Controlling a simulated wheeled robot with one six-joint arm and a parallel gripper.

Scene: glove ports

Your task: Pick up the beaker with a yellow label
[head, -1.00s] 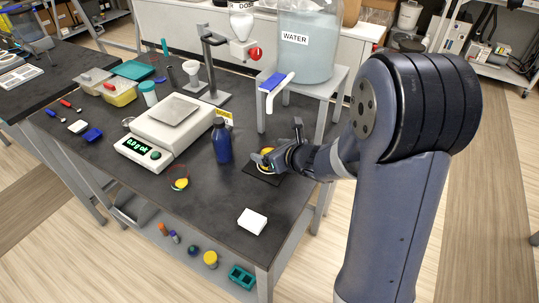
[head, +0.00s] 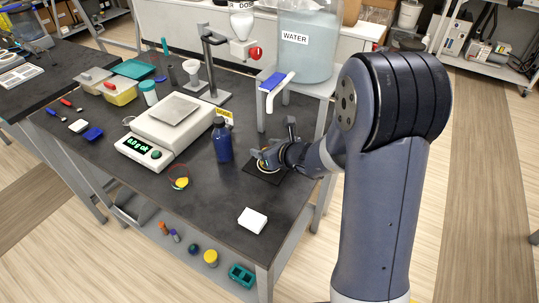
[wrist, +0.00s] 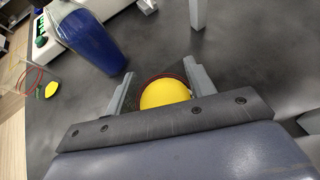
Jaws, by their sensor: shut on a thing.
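My gripper (wrist: 160,88) has its two fingers on either side of a round thing with a yellow face (wrist: 165,93) and a thin reddish rim arc behind it. This appears to be the beaker with the yellow label, and the gripper is shut on it. In the head view my gripper (head: 264,160) is low over the dark mat (head: 262,178), and the fingers hide most of the held thing. I cannot tell whether it is clear of the mat. A similar clear beaker with a red rim and yellow patch (head: 180,182) stands apart, to the left.
A blue bottle (head: 222,143) stands just left of my gripper. The balance (head: 170,122) is farther left. The water tank stand (head: 318,85) rises behind. A white block (head: 252,220) lies near the front corner, with bare tabletop around it.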

